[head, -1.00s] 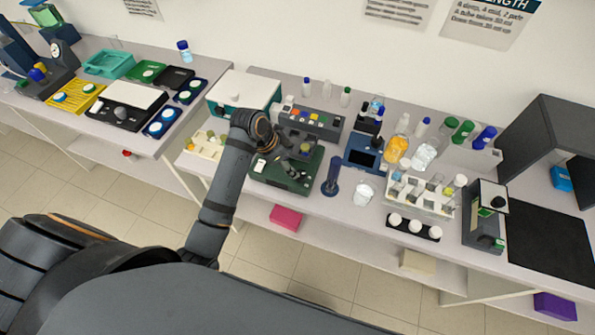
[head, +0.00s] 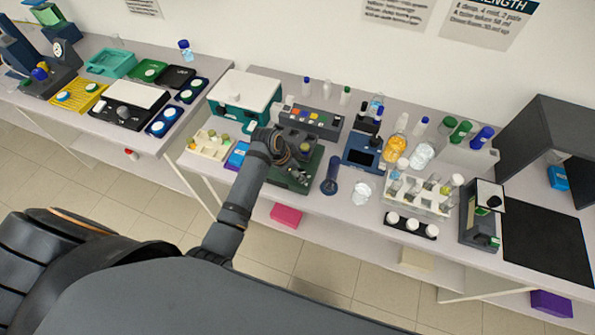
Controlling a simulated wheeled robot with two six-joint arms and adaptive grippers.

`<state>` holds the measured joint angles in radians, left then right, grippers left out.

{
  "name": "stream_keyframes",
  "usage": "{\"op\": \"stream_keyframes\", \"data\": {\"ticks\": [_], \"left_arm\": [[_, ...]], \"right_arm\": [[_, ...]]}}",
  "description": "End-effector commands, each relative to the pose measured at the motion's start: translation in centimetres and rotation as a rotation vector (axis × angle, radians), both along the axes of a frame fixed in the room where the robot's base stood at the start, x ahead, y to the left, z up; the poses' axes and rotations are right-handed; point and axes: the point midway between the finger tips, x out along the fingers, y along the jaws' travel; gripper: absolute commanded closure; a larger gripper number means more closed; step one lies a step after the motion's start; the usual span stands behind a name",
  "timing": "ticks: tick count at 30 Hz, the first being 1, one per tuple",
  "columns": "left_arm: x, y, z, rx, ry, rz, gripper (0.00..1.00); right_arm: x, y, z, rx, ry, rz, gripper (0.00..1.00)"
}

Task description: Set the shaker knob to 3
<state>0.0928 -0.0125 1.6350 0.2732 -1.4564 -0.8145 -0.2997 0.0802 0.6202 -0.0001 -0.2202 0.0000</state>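A dark green bench device (head: 287,184) stands on the right bench, largely covered by my arm. I cannot tell for sure which device is the shaker, and no dial mark or number is readable. My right gripper is not in view.
A teal box with a white lid (head: 245,92), a grey panel with coloured buttons (head: 312,121) and a blue box (head: 238,154) surround my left arm. A dark blue cylinder (head: 331,174) stands close right of the gripper. Several bottles and racks crowd the bench farther right.

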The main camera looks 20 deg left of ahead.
Motion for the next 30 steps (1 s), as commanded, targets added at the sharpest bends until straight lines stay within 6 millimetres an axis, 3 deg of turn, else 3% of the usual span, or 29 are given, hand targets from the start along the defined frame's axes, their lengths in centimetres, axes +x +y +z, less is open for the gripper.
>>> {"op": "stream_keyframes", "data": {"ticks": [1,4,17,30], "left_arm": [[-0.03,-0.01,-0.02,0.000,0.001,0.000,0.83],[-0.04,0.00,-0.02,0.000,0.001,0.000,0.95],[0.06,0.19,-0.05,0.003,0.003,-0.108,0.95],[0.49,0.31,-0.03,0.001,0.001,-0.497,0.95]], "right_arm": [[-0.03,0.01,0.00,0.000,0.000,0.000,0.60],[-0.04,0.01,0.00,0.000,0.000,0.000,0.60],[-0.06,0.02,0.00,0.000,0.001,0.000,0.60],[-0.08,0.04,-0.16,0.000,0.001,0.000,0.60]]}}
